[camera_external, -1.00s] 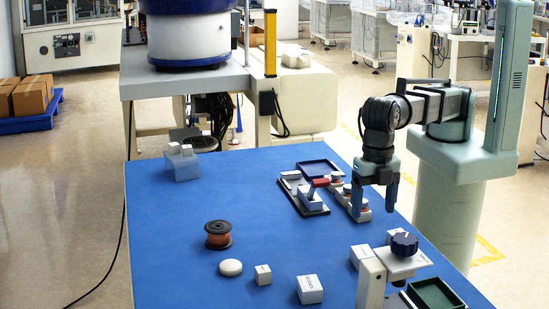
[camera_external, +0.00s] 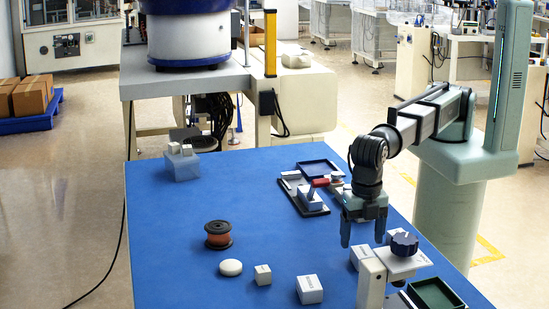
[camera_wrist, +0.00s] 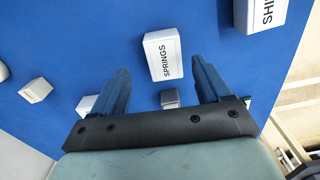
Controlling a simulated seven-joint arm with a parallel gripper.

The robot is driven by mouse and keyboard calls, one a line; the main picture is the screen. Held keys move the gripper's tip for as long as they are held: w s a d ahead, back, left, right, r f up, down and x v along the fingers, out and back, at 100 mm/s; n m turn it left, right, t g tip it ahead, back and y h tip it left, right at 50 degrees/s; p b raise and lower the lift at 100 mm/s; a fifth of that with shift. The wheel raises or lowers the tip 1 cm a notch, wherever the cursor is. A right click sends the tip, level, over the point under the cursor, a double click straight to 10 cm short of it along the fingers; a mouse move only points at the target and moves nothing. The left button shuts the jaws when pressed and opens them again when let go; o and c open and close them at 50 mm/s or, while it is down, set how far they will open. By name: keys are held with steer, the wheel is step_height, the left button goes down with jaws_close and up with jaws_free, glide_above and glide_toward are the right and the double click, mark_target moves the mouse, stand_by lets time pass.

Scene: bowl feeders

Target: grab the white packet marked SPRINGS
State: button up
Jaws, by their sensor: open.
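The white packet marked SPRINGS (camera_wrist: 163,54) lies on the blue table in the wrist view, just beyond and between my fingertips, not touched by them. My gripper (camera_wrist: 165,80) is open and empty, pointing down; in the external view my gripper (camera_external: 363,242) hangs above the table beside the blue-knob fixture. No label is readable in the external view, so I cannot tell for sure which white box there is SPRINGS. One white box (camera_external: 356,254) sits below my fingers, partly hidden by the fixture.
Another white box (camera_wrist: 262,12), lettered SHI, is cut off at the wrist view's upper right. The blue-knob fixture (camera_external: 372,282) and green tray (camera_external: 437,292) stand nearby. A labelled box (camera_external: 310,290), small cube (camera_external: 263,275), puck (camera_external: 231,267) and spool (camera_external: 218,235) lie left.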

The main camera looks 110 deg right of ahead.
mark_target(363, 251)
steer(key=f, duration=0.5)
steer(key=shift+s+a, duration=0.1)
steer(key=shift+s, duration=0.2)
steer(key=c, duration=1.1)
